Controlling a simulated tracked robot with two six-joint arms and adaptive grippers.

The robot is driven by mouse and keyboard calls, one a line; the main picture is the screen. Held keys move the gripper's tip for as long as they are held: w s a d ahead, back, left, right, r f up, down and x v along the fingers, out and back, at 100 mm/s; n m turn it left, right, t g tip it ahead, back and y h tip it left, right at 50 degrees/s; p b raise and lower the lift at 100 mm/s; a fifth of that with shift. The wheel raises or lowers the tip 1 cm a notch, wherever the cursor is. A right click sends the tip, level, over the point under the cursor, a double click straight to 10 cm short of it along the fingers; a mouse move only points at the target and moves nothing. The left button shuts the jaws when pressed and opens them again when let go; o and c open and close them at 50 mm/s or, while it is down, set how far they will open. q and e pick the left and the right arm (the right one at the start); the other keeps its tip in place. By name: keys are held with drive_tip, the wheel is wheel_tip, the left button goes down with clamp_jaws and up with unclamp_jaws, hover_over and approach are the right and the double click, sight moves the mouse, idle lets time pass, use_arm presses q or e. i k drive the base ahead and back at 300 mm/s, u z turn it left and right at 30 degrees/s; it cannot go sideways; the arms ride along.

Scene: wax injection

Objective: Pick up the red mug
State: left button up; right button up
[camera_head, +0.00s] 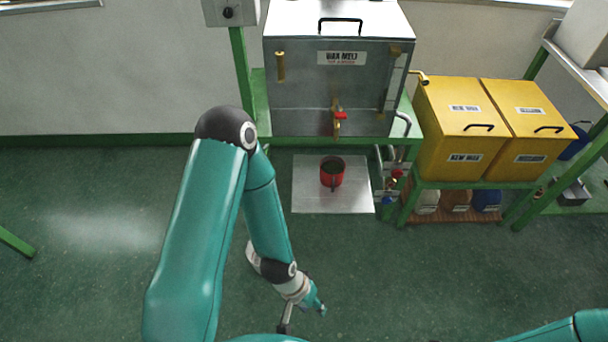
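The red mug (332,172) stands upright on a pale metal sheet (310,198) on the floor, below the tap of the wax melter. Its handle points toward me and its inside looks dark. My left arm comes down over the left and middle of the view. My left gripper (303,312) is low in the picture, nearer to me than the mug and well apart from it. It is small and partly turned away, so its opening is unclear. Only a teal link of my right arm shows at the lower right corner; the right gripper is out of view.
The grey wax melter (310,92) with a red-handled tap (338,117) stands on a green frame behind the mug. Yellow bins (460,130) stand on a green stand to the right, with several containers below. The green floor around the sheet's front is clear.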

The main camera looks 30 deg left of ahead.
sight(332, 167)
drive_tip(key=z, duration=1.4)
drive_tip(key=i, duration=0.1)
drive_tip(key=u, duration=3.15)
drive_tip(key=i, duration=1)
drive_tip(key=z, duration=0.15)
